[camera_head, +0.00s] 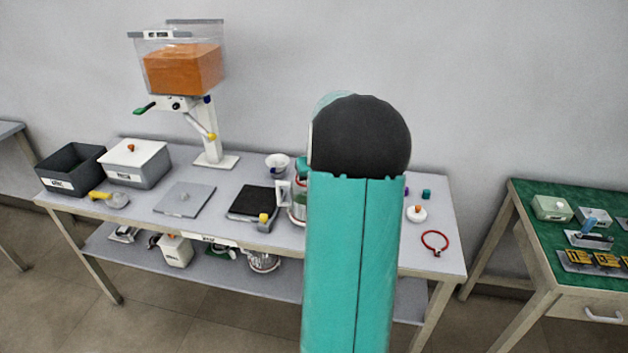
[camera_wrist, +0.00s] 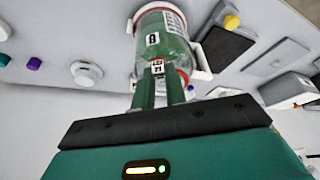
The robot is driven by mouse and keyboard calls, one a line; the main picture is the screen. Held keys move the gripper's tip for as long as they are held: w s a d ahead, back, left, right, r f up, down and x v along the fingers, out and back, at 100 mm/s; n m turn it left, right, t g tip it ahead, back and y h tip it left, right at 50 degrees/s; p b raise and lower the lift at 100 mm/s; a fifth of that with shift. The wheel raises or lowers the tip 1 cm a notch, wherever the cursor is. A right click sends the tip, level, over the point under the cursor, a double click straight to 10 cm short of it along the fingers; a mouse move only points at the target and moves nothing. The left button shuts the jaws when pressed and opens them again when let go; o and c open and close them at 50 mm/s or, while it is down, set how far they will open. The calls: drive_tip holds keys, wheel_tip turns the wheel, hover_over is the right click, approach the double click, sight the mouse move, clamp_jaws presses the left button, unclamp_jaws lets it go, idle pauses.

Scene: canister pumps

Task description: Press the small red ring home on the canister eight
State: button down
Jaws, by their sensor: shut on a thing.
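Canister eight (camera_wrist: 160,22), clear with a green tint and marked "8", fills the upper middle of the wrist view. In the head view, a partly visible canister (camera_head: 299,210) stands at the left edge of my arm, which hides most of it. My gripper (camera_wrist: 160,72) has its two green fingers close together against the canister's end. A small white tag with red around it sits at the fingertips. A red band, seemingly the small red ring (camera_wrist: 184,78), shows just right of the fingers. The fingers hide most of it, and I cannot tell how fully it is seated.
A larger red ring (camera_head: 446,239) lies on the table at right, near a white round piece (camera_head: 417,215). A black pad (camera_head: 250,203) and a grey plate (camera_head: 184,200) lie left of the canister. A dispenser with orange contents (camera_head: 184,70) stands at back left.

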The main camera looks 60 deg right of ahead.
drive_tip(key=shift+f, duration=0.95)
idle(0.7)
drive_tip(key=c, duration=0.8)
unclamp_jaws()
drive_tip(key=shift+s+a+r, duration=0.1)
drive_tip(key=shift+s, duration=0.1)
drive_tip(key=shift+s+a, duration=0.2)
drive_tip(key=shift+s, duration=0.05)
drive_tip(key=shift+s+a, duration=0.2)
drive_tip(key=shift+s, duration=0.1)
drive_tip(key=shift+s+a, duration=0.2)
drive_tip(key=shift+s, duration=0.05)
drive_tip(key=shift+s+a, duration=0.45)
drive_tip(key=shift+s, duration=0.2)
drive_tip(key=shift+r, duration=0.1)
wheel_tip(320, 180, up, 7)
drive_tip(key=shift+r, duration=0.15)
idle(1.1)
